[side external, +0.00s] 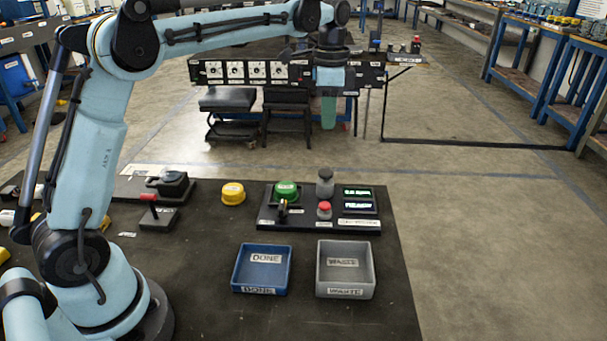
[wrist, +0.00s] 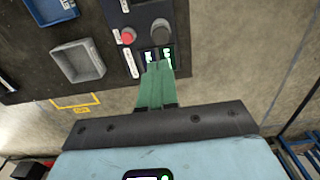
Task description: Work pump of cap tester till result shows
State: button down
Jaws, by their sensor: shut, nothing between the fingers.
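The cap tester is a black panel (side external: 300,222) on the table. It carries a green cap (side external: 286,190) at the left, with a black lever (side external: 283,208) in front of it. To the right stand a grey round-topped pump post (side external: 325,183) and a red button (side external: 324,209). Two displays (side external: 358,192) show small green-white text that I cannot read surely. My gripper (side external: 329,127) hangs in the air above and behind the tester, its green fingers shut and empty. In the wrist view, the fingertips (wrist: 158,66) overlap the displays; the grey post (wrist: 161,31) and red button (wrist: 128,36) show beyond.
A blue DONE tray (side external: 262,290) and a grey WASTE tray (side external: 347,292) stand in front of the tester, both empty. A yellow cap (side external: 233,193) lies left of it. A device with a red-tipped lever (side external: 150,205) stands farther left. The table's right edge is near the tester.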

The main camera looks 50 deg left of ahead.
aim_at(326, 172)
notch_tip(326, 172, down, 11)
jog(key=shift+f, duration=0.1)
dwell(0.3)
jog(key=shift+f, duration=1)
notch_tip(326, 172, up, 14)
jog(key=shift+r, duration=0.2)
dwell(0.8)
jog(key=shift+s, duration=0.1)
